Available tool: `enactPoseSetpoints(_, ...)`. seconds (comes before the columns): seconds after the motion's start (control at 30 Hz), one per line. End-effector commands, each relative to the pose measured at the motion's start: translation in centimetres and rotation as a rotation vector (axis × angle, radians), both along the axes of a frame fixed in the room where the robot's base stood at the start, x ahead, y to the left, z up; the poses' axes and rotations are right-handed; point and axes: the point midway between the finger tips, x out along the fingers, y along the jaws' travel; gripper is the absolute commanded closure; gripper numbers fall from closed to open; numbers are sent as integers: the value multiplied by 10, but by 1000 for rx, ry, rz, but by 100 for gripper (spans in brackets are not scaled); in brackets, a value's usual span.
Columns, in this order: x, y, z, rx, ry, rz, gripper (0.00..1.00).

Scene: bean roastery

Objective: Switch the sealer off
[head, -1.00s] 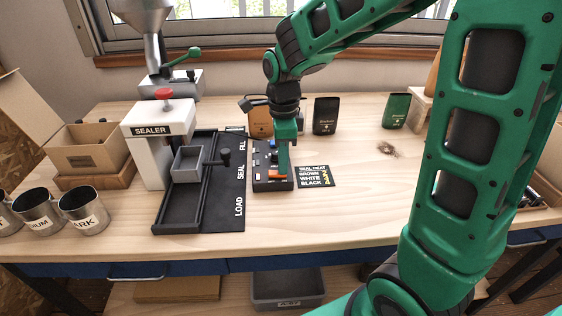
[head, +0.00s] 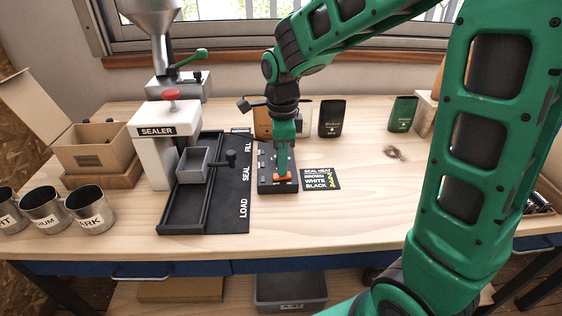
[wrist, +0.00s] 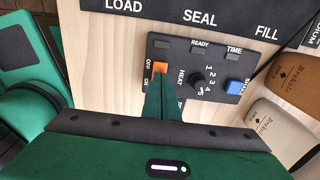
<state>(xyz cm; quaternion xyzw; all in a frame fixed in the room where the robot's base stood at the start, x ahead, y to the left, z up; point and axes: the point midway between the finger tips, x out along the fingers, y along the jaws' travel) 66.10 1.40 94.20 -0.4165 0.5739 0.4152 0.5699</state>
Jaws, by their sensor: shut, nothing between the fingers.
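The sealer's control box (head: 266,187) is a dark box on the bench, right of the sealer (head: 160,133). Its orange switch (head: 284,179) shows at my fingertips. In the wrist view the box (wrist: 218,52) has the orange switch (wrist: 160,66) between the OFF and ON labels, a black HEAT knob (wrist: 197,80) and a blue button (wrist: 234,87). My gripper (head: 282,170) points down and is shut and empty. In the wrist view its fingertips (wrist: 161,80) are at the ON-side edge of the switch and hide part of it. I cannot tell whether they touch or which way it is tipped.
A label card (head: 321,179) lies right of the box. The black slide tray (head: 203,222) lies on its left. Coffee bags (head: 331,118) stand behind. Metal cups (head: 90,211) stand at far left.

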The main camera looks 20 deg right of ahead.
Motion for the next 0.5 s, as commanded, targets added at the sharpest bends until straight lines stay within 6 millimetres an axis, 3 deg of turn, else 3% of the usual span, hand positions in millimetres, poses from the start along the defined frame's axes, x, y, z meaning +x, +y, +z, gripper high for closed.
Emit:
enactPoseSetpoints(0.27, 3, 0, 25, 1, -3, -5, 100)
enactPoseSetpoints(0.5, 5, 5, 75, 1, -4, -9, 100)
